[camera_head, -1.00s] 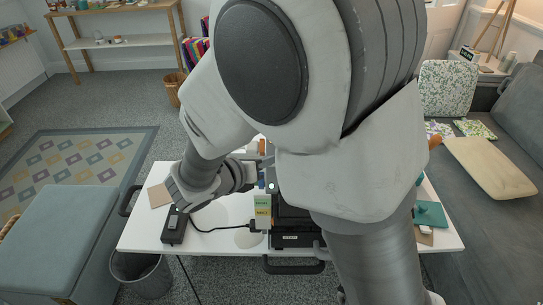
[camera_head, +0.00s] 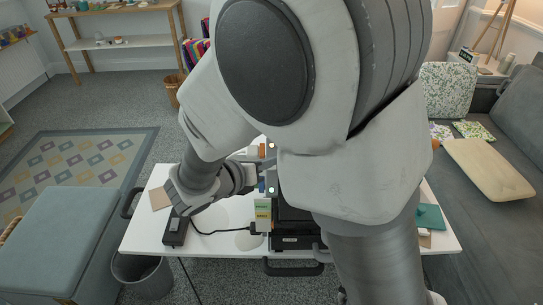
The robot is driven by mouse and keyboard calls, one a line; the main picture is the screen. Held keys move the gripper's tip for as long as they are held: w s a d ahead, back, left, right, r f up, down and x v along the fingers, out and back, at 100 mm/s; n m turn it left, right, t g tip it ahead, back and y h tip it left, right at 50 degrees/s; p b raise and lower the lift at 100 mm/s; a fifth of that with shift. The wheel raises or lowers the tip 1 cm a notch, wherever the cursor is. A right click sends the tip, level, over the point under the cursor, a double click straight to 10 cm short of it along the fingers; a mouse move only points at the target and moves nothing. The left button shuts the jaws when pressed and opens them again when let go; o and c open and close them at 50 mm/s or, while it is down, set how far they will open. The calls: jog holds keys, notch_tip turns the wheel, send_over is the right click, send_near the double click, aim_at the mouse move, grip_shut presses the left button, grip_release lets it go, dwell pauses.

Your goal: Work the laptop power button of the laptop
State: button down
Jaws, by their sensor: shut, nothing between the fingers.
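A black, boxy thing (camera_head: 292,228) with a small label on its front edge shows at the front middle of the white table. It may be the laptop, but my arm covers most of it, and I cannot make out a power button. My gripper (camera_head: 266,178) shows only in part, just left of the arm's thick link and above the left side of the black thing. It is shut and empty. I cannot tell whether its tips touch anything.
A black power strip (camera_head: 175,232) with a cable lies at the table's left front. A teal thing (camera_head: 430,217) lies at the right.

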jog(key=shift+r, duration=0.1)
jog(key=r+p, duration=0.1)
jog(key=s+r+p, duration=0.1)
jog(key=r, duration=0.1)
jog(key=s+r+p, duration=0.1)
jog(key=p, duration=0.1)
jog(key=shift+s+r, duration=0.1)
jog(key=shift+r, duration=0.05)
dwell(0.3)
jog(key=s+d+r+m+g+p, duration=0.2)
jog(key=s+d+r+m+g, duration=0.15)
jog(key=d+m, duration=0.4)
jog(key=s+d+r+m+g+p, duration=0.2)
jog(key=s+d+r+m+g, duration=0.1)
jog(key=s+d+r+m, duration=0.4)
jog(key=s+a+r+m+t+y+p, duration=0.1)
jog(key=s+r+m+y, duration=0.5)
jog(key=m, duration=1.2)
jog(key=shift+s+a+r+m+t+y+p, duration=0.2)
jog(key=shift+r+m+t+y+p, duration=0.35)
jog(key=shift+y+p, duration=0.6)
